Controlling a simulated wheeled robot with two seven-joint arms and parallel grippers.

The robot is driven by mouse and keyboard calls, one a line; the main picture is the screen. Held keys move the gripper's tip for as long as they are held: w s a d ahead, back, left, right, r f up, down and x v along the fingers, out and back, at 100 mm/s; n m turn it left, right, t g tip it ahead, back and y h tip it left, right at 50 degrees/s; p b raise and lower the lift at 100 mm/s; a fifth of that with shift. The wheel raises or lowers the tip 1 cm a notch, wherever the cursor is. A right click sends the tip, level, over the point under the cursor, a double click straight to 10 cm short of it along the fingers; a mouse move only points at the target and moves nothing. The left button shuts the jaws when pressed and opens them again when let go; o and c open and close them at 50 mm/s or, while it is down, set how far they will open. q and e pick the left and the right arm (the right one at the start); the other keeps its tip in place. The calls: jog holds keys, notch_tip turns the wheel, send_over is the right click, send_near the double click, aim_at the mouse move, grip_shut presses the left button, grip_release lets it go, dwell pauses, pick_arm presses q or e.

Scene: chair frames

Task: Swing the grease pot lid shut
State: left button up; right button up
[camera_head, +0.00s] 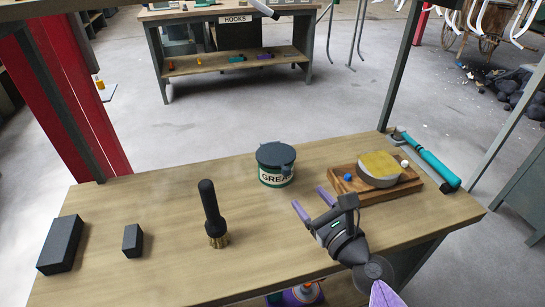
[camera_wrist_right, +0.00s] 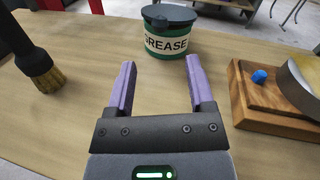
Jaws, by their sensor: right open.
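The grease pot (camera_head: 275,178) is a green can with a white GREASE label, standing upright on the wooden bench. Its dark grey lid (camera_head: 274,154) lies over the top and looks closed or nearly so; I cannot tell if a small gap is left. My left gripper is not in view.
A wooden block (camera_head: 350,187) with a yellow-topped disc stands to the right of the pot. A black-handled brush (camera_head: 212,210) stands to the left. Two dark blocks (camera_head: 62,243) (camera_head: 133,240) lie farther left. A teal-handled tool (camera_head: 430,160) lies at the right edge.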

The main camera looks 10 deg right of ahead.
aim_at(287, 172)
jog(key=b+x, duration=0.1)
jog(key=x, duration=0.8)
jog(key=shift+b, duration=0.3)
jog(key=shift+w+a, duration=0.1)
jog(key=shift+w, duration=0.25)
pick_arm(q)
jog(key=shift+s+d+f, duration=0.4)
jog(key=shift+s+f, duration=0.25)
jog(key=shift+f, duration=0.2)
pick_arm(e)
jog(key=shift+c, duration=0.5)
grip_shut()
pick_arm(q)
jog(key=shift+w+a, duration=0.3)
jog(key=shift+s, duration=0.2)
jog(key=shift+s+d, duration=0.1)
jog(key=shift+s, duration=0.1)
